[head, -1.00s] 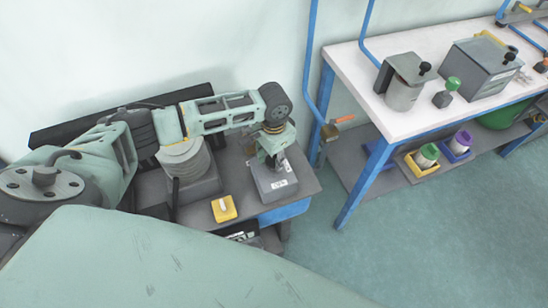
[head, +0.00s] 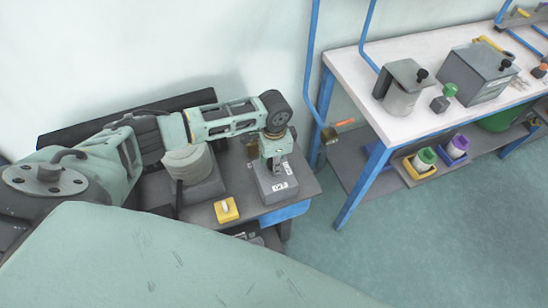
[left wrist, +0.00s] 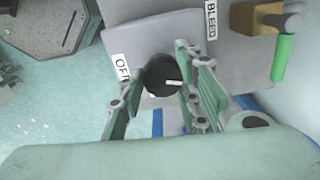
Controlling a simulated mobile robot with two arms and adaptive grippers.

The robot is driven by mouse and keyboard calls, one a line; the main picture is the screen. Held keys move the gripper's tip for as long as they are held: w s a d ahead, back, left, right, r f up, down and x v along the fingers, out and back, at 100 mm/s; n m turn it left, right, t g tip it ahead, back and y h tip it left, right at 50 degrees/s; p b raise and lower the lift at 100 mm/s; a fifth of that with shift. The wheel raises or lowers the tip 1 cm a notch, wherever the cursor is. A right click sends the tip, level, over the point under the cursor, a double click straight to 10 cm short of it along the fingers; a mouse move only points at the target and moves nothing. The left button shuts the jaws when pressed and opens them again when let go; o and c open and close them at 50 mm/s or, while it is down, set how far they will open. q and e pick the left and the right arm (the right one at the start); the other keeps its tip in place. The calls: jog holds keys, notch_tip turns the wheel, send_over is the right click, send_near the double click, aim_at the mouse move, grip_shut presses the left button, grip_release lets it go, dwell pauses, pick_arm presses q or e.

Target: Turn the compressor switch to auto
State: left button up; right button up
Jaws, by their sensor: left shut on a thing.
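The compressor switch is a round black knob (left wrist: 160,72) with a white pointer mark, on a grey box that also shows in the head view (head: 272,190). In the left wrist view the mark points right, away from the OFF label (left wrist: 122,68) on the knob's left. An auto label cannot be made out. My left gripper (left wrist: 160,85) has one finger on each side of the knob and is shut on it. In the head view my left gripper (head: 274,165) points down onto the box and hides the knob. My right gripper is not in view.
A BLEED label (left wrist: 211,20) and a brass valve with a green handle (left wrist: 281,58) are beside the box. A yellow switch box (head: 226,210) sits to its left in the head view. A white-topped workbench (head: 400,125) stands to the right, with open floor in front.

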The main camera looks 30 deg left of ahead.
pick_arm(q)
jog(key=m, duration=0.1)
jog(key=m+p, duration=0.1)
jog(key=shift+s+d+m, duration=0.2)
jog(key=shift+d+m, duration=0.05)
jog(key=shift+m, duration=0.15)
jog(key=m+p, duration=0.1)
jog(key=m, duration=0.2)
jog(key=shift+s+m, duration=0.1)
jog(key=shift+m, duration=0.2)
jog(key=m, duration=0.4)
jog(key=shift+a+f, duration=0.15)
jog(key=shift+a, duration=0.05)
jog(key=shift+s+a+m, duration=0.1)
jog(key=shift+m, duration=1.5)
jog(key=shift+f+m, duration=0.1)
jog(key=shift+m, duration=0.2)
jog(key=o, duration=1.1)
jog(key=shift+c, duration=0.2)
jog(key=shift+a, duration=0.1)
jog(key=shift+r, duration=0.2)
